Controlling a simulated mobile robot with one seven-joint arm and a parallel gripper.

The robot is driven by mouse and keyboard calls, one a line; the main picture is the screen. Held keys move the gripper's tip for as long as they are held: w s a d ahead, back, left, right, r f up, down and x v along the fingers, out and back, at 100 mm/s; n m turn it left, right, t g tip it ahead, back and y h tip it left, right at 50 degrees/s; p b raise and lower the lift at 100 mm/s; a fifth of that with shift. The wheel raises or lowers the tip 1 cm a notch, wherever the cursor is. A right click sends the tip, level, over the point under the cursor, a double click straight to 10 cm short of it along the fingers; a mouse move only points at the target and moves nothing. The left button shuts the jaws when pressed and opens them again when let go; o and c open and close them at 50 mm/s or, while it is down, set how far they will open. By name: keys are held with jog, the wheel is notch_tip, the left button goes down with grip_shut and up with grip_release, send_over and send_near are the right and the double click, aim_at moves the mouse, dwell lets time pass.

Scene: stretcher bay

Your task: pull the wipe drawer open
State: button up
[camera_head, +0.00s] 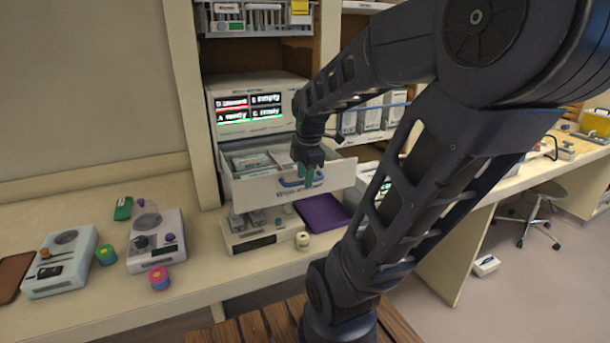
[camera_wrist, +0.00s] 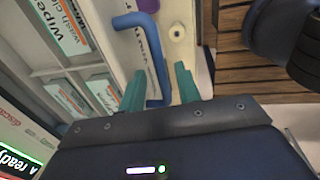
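The wipe drawer (camera_head: 252,190) is pulled out of the white cabinet, with boxes visible inside. Its white front (camera_wrist: 122,58) carries a blue handle (camera_head: 290,183). The wrist view shows the blue handle (camera_wrist: 155,58) close up, beside an open drawer with boxes marked "wipes" and "wash cloth". My gripper (camera_head: 309,175) is at the right part of the handle. In the wrist view my gripper's green fingers (camera_wrist: 160,86) stand apart on either side of the handle's lower end, with gaps visible. The gripper hides part of the handle in the head view.
Status screens (camera_head: 250,106) sit above the drawer. A lower unit (camera_head: 250,238), a purple item (camera_head: 322,214) and a small cream roll (camera_head: 303,240) lie below and in front. Devices (camera_head: 155,240) stand on the counter to the left. My arm fills the right of the head view.

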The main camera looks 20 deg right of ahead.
jog(key=shift+r, duration=0.15)
notch_tip(320, 180, up, 10)
jog(key=s, duration=0.2)
jog(key=shift+r, duration=0.15)
dwell(0.4)
jog(key=f, duration=0.3)
jog(key=w+f, duration=0.1)
jog(key=f, duration=0.3)
jog(key=w+f, duration=0.1)
jog(key=f, duration=0.2)
jog(key=shift+d+f, duration=0.3)
grip_shut()
